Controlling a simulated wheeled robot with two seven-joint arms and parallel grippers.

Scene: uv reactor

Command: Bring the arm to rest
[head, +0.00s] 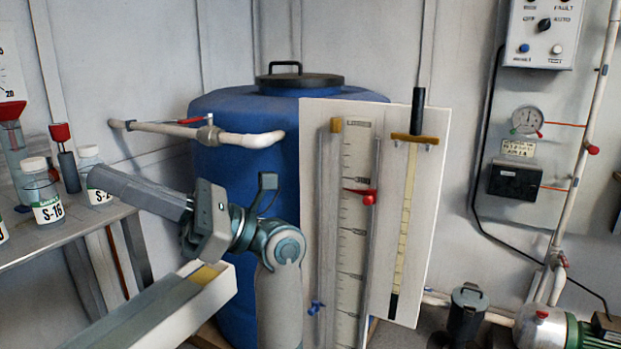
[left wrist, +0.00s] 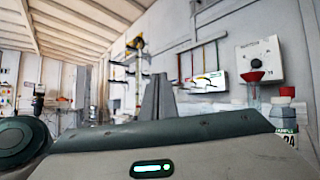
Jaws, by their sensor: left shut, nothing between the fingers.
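My left gripper (head: 97,180) is at the left of the head view, with its closed fingers pointing left over the edge of the grey bench (head: 60,238). Nothing is held between the fingers. In the picture the fingers overlap the bottle at the bench's right end; whether they touch it I cannot tell. My left arm (head: 282,247) is bent, with its joint in front of the blue tank (head: 240,165). In the left wrist view the closed fingers (left wrist: 158,95) stand up in the middle. My right gripper is not in view.
On the bench stand the S-16 bottle (head: 45,190), another white-capped bottle (head: 88,160) and red-topped labware. A white pipe (head: 160,128) runs to the tank. A white gauge board (head: 415,215) stands right of my arm. A pump (head: 545,328) is at lower right.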

